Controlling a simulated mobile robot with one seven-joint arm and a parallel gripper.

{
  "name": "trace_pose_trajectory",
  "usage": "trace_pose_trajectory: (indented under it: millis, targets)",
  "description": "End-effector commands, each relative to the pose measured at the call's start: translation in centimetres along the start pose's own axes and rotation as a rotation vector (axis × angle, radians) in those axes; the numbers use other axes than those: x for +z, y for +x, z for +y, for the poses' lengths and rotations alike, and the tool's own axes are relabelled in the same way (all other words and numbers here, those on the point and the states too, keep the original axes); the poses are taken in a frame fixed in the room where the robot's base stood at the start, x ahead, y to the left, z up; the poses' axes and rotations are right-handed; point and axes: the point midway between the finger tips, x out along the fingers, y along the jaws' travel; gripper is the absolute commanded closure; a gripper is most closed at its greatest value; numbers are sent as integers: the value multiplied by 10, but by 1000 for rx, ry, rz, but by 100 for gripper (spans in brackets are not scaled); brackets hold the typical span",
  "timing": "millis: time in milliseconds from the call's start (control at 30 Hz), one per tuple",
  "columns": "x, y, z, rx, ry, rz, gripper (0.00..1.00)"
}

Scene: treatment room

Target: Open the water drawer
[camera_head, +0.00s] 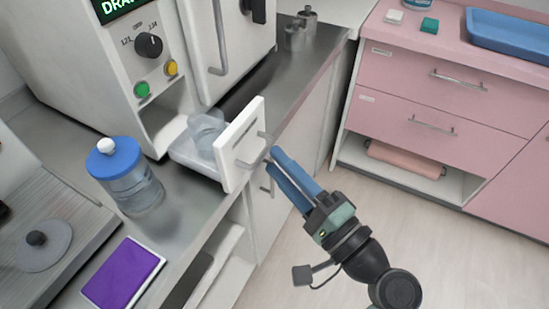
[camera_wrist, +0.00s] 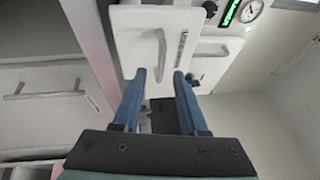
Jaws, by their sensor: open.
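The water drawer (camera_head: 238,148) is a white drawer low in the front of the white machine. It stands pulled out, with a clear container (camera_head: 206,130) inside it. Its front has a grey bar handle (camera_head: 250,164) and a dark label strip. In the wrist view the drawer front (camera_wrist: 135,38) and its handle (camera_wrist: 161,48) are straight ahead. My gripper (camera_head: 272,160) has blue fingers, open and empty, with the tips close to the handle. In the wrist view the handle lies between or just beyond the fingertips (camera_wrist: 160,75); I cannot tell whether they touch.
A blue-lidded water jar (camera_head: 128,180) stands on the metal counter left of the drawer, near a purple pad (camera_head: 122,275). The machine door handle (camera_head: 220,45) is above. Pink drawers (camera_head: 430,100) stand at right. The floor (camera_head: 440,240) between is clear.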

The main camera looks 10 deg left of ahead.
Motion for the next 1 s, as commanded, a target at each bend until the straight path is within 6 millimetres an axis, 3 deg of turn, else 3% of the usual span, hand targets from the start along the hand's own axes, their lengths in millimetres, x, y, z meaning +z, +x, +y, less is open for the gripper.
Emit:
trace_pose_trajectory:
  millis: [300, 500, 1000]
  targets:
    - [-1, -72, 0, 0, 0, 5, 58]
    - [0, -100, 0, 0, 0, 2, 58]
    - [0, -110, 0, 0, 0, -1, 58]
